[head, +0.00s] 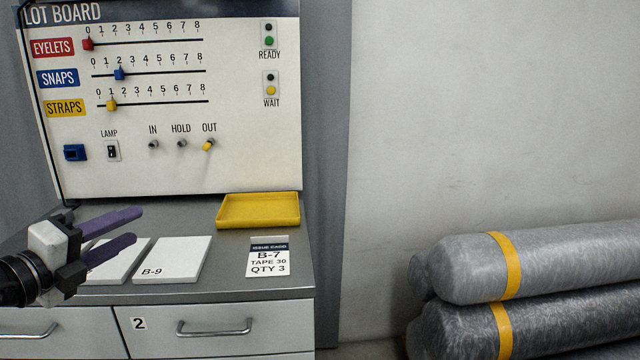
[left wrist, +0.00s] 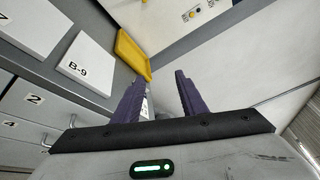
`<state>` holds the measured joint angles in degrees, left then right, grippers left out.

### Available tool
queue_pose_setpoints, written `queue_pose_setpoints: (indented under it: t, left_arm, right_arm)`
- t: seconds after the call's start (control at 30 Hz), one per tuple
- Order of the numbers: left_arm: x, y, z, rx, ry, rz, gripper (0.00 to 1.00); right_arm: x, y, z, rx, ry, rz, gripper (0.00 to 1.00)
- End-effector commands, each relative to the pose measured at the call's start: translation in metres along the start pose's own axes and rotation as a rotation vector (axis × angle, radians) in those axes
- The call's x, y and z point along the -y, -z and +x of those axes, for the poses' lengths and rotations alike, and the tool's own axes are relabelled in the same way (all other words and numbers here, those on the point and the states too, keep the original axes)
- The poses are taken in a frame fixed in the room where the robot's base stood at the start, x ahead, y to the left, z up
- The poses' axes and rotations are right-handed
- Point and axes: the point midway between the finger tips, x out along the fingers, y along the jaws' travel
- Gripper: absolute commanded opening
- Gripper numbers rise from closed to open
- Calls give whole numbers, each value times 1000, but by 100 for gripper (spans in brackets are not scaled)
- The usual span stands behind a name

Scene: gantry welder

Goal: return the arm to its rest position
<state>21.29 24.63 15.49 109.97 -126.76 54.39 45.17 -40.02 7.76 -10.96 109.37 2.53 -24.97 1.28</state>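My left gripper (head: 130,228) shows at the left of the head view, its two purple fingers pointing right above the grey cabinet top. The fingers stand apart with nothing between them. In the left wrist view, the same gripper (left wrist: 158,98) has its purple fingers spread and empty, with the cabinet and tray beyond. The fingers cover part of a white card in the head view. My right gripper is not in either view.
The lot board (head: 170,110) with sliders and switches stands behind the cabinet top (head: 215,270). A yellow tray (head: 258,224), a B-9 card (head: 172,260) and a B-7 issue card (head: 268,257) lie there. Grey rolls (head: 560,263) with yellow bands lie at right.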

Motion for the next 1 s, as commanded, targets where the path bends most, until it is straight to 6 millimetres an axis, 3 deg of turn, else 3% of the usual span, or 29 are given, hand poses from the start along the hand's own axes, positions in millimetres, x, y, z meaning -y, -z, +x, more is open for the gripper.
queue_pose_setpoints:
  t: [0.27, 0.47, 0.57, 0.67, 0.77, 0.9, 1.0]
  left_arm:
    - [-5, 79, 3, -138, 178, -197, 39]
    - [-26, 135, -12, -165, 311, -541, 39]
    - [-58, 157, -26, -105, 325, -807, 39]
    - [-110, 179, -41, 3, 266, -1080, 39]
    - [-174, 213, -63, 135, 135, -1338, 39]
    - [-251, 274, -102, 294, -99, -1608, 39]
    - [-293, 324, -136, 387, -281, -1755, 39]
  right_arm:
    - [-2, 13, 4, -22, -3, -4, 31]
    - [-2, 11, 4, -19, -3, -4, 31]
    - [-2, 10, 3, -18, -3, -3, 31]
    - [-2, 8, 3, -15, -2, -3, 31]
    - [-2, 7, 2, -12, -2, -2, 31]
    - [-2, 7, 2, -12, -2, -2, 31]
    - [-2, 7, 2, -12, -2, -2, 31]
